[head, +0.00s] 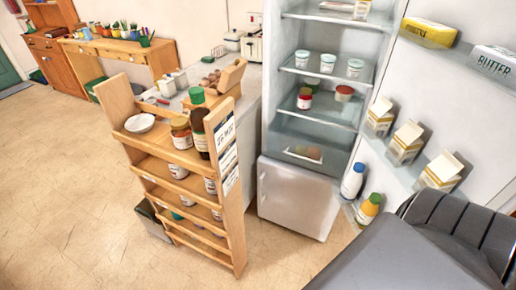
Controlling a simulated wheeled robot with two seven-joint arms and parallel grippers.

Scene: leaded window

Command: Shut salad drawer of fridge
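The fridge (332,24) stands open with its door (440,90) swung out to the right. The salad drawer (290,153) is a clear, greyish bin at the bottom of the fridge compartment, below the lowest glass shelf. A dark grey part of my own arm fills the lower right corner. Neither of my grippers shows in this view.
Cartons (405,143) and bottles (352,181) stand in the door racks. A closed lower cabinet door (296,198) is below the drawer. A wooden rack (190,190) with jars stands left of the fridge. The floor (90,215) in front is clear.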

